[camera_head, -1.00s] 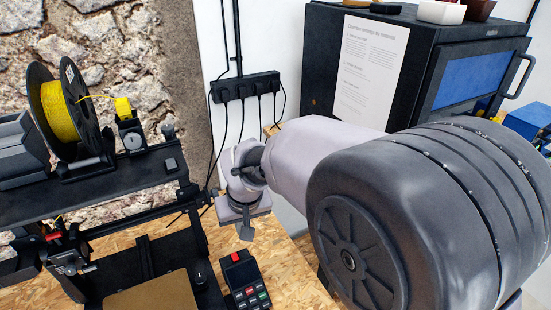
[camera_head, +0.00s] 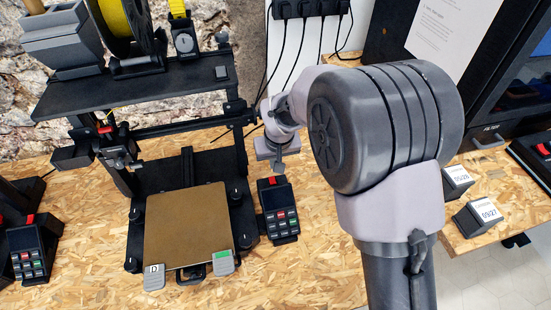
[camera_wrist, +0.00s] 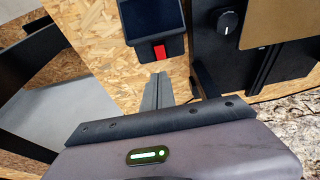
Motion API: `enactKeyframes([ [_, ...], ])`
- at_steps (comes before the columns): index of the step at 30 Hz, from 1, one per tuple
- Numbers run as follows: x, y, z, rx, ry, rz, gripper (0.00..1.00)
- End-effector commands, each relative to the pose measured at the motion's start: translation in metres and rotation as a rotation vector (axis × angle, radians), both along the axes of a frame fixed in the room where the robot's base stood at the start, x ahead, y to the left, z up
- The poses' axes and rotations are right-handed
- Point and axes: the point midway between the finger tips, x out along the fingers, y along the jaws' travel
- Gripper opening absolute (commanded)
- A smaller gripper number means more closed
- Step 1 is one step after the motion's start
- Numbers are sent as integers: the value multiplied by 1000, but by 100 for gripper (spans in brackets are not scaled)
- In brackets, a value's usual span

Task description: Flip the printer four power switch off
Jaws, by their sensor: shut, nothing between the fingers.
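A black control box (camera_head: 280,210) with a dark screen and coloured keys stands on the wooden bench, right of a printer with a tan bed (camera_head: 187,228). The box also shows in the wrist view (camera_wrist: 150,20), with a red rocker switch (camera_wrist: 160,51) on its near edge. My gripper (camera_head: 278,167) is shut and empty, just behind the box. In the wrist view its grey fingertips (camera_wrist: 159,78) point at the switch, with what looks like a small gap. I cannot read the switch's position, nor a printer number.
Another control box (camera_head: 27,245) with a red switch stands at far left. A filament spool (camera_head: 125,30) sits on the shelf above the printer. Dated cubes (camera_head: 477,217) stand at right. The bench in front of the box is clear.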

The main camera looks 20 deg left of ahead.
Motion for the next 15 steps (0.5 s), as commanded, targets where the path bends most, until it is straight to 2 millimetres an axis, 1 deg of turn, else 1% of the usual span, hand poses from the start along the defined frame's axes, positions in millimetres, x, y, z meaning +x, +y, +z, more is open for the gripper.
enactKeyframes([
  [1,2,1,-15,-1,2,0,0],
  [6,4,2,-43,-1,1,1,0],
  [10,4,2,-54,0,0,1,0],
  [15,4,2,-57,0,0,1,0],
])
